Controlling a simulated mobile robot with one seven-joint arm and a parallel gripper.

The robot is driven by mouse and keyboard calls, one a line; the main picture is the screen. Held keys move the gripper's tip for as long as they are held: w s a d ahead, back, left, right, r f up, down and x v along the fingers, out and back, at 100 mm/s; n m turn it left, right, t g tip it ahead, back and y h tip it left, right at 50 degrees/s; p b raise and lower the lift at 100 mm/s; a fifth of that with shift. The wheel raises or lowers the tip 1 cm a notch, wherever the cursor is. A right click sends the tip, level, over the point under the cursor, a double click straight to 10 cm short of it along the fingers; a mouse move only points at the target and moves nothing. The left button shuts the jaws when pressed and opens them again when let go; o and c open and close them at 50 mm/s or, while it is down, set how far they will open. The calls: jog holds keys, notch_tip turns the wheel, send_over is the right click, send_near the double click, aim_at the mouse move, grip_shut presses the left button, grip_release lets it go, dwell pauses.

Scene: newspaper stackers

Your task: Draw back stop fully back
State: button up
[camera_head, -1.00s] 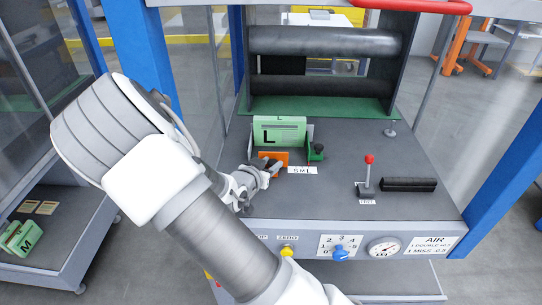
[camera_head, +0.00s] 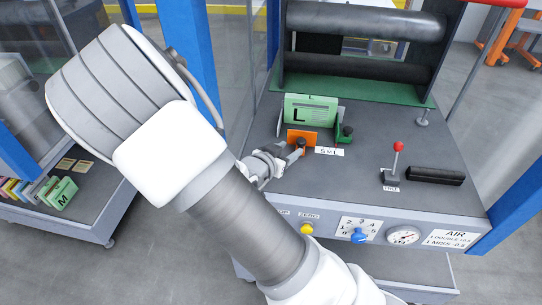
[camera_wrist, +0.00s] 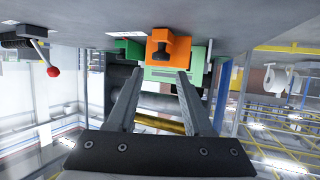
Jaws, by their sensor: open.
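An orange plate with a knob (camera_head: 302,137), which seems to be the back stop, stands on the grey console deck just in front of a green block marked L (camera_head: 311,108). In the wrist view the orange plate (camera_wrist: 160,38) is straight ahead, its knob facing me. My gripper (camera_head: 295,152) is low over the deck at the near side of the plate. In the wrist view my gripper (camera_wrist: 156,77) has its two fingers spread, with nothing between them, pointing at the knob. I cannot tell the exact gap to the knob.
A green clamp with a dark knob (camera_head: 346,134) and an SML label (camera_head: 329,152) sit right of the plate. A red-topped lever (camera_head: 397,165) and black bar (camera_head: 435,176) stand farther right. Dark rollers (camera_head: 365,22) are behind.

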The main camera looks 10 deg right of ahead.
jog(key=p+v, duration=0.2)
jog(key=v, duration=0.8)
jog(key=shift+s+a+p, duration=0.25)
jog(key=shift+s+p, duration=0.05)
